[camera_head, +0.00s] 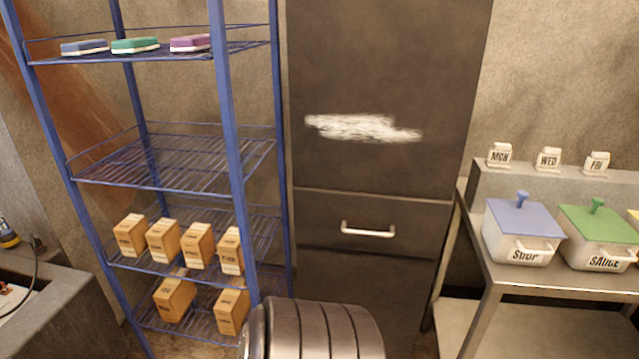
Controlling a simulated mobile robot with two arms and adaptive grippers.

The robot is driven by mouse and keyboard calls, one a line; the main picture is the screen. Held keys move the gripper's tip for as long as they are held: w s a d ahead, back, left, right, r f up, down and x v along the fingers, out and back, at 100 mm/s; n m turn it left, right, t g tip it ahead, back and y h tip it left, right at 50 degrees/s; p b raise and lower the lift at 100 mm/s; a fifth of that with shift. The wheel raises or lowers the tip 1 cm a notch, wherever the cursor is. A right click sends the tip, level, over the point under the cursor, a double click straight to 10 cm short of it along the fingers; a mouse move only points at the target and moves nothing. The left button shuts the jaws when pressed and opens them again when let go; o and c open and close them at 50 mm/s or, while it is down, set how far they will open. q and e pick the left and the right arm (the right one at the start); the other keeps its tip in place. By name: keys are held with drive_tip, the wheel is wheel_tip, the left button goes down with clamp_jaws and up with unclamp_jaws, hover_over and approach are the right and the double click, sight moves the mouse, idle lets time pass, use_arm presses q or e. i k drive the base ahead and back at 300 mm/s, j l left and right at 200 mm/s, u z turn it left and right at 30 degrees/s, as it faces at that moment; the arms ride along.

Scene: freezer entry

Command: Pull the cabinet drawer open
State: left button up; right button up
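The dark cabinet (385,60) stands upright against the back wall, in the middle of the head view. Its drawer (320,215) is a wide front panel below the upper door and appears closed, level with the cabinet face. A pale bar handle (368,231) is fixed across the middle of the drawer front. Neither of my grippers is in view, and nothing touches the handle. A dark ribbed part at the bottom centre hides some of the cabinet's lower front.
On the right, a metal table (490,300) carries a soup pot (520,240) and a sauce pot (598,245). The space before the drawer handle looks clear.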

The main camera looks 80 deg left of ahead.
sight(381, 224)
drive_tip(key=u, duration=2.2)
